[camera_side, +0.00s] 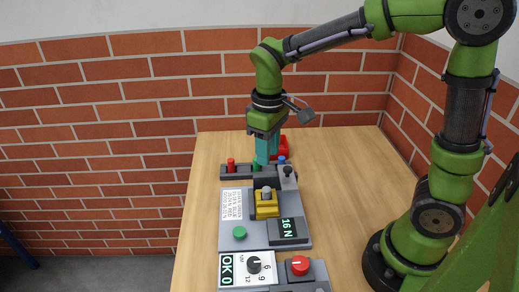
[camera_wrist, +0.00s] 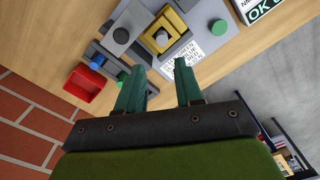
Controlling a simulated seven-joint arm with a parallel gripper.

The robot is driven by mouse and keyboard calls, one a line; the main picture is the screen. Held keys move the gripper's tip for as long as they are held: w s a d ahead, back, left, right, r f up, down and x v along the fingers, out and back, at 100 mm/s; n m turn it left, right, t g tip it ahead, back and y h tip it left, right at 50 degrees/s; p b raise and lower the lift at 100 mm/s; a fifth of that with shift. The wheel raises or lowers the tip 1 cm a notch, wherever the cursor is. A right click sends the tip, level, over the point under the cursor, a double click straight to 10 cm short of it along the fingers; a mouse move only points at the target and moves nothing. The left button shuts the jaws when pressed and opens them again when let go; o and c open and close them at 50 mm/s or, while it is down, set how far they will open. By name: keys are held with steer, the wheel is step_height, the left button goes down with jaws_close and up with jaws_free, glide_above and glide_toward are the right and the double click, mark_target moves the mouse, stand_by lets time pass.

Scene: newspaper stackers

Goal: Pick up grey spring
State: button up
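A small grey cylinder (camera_side: 266,190), perhaps the grey spring, stands in the yellow holder (camera_side: 267,208) of the tester. It also shows as a grey round top (camera_wrist: 162,38) in the wrist view, where its coils cannot be made out. My gripper (camera_side: 265,162) points down above the dark rack (camera_side: 243,172), behind the yellow holder. In the wrist view my gripper's teal fingers (camera_wrist: 159,64) are apart with nothing between them. The green piece (camera_wrist: 122,76) on the rack is partly covered by one finger.
The rack also carries a red piece (camera_side: 231,163) and a blue piece (camera_side: 281,159). A red tray (camera_side: 284,142) lies behind. A lever with a dark knob (camera_side: 287,171) stands beside the holder. A control box with a red button (camera_side: 300,265) is in front. The table's right side is clear.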

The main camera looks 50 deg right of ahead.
mark_target(267, 189)
steer(key=f, duration=1.1)
steer(key=shift+s+a+f, duration=0.1)
steer(key=shift+a+f, duration=0.05)
steer(key=shift+a, duration=0.05)
jaws_close()
